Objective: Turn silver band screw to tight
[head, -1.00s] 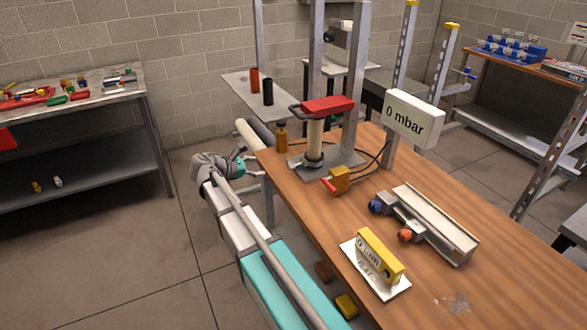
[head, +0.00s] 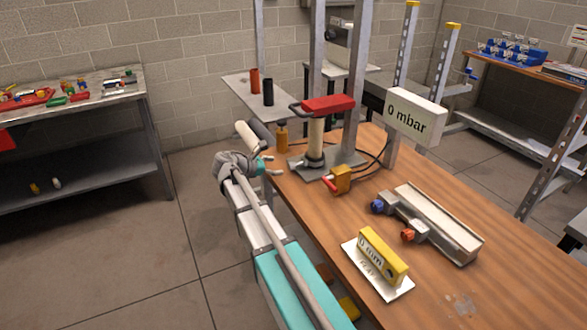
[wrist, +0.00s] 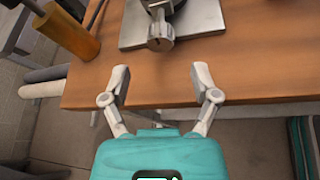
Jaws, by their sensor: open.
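A silver screw head with a dark slot mark (wrist: 160,38) sticks out toward me at the front of a grey base plate (wrist: 200,22) in the wrist view. In the head view a silver band (head: 315,161) circles the foot of a cream column under a red top (head: 328,106); the screw itself is too small to make out there. My gripper (wrist: 160,78) is open and empty, its fingers apart near the table's edge, short of the screw and roughly in line with it. In the head view my gripper (head: 264,166) is left of the column.
A "0 mbar" display (head: 415,115) stands behind. Upright posts rise near the column.

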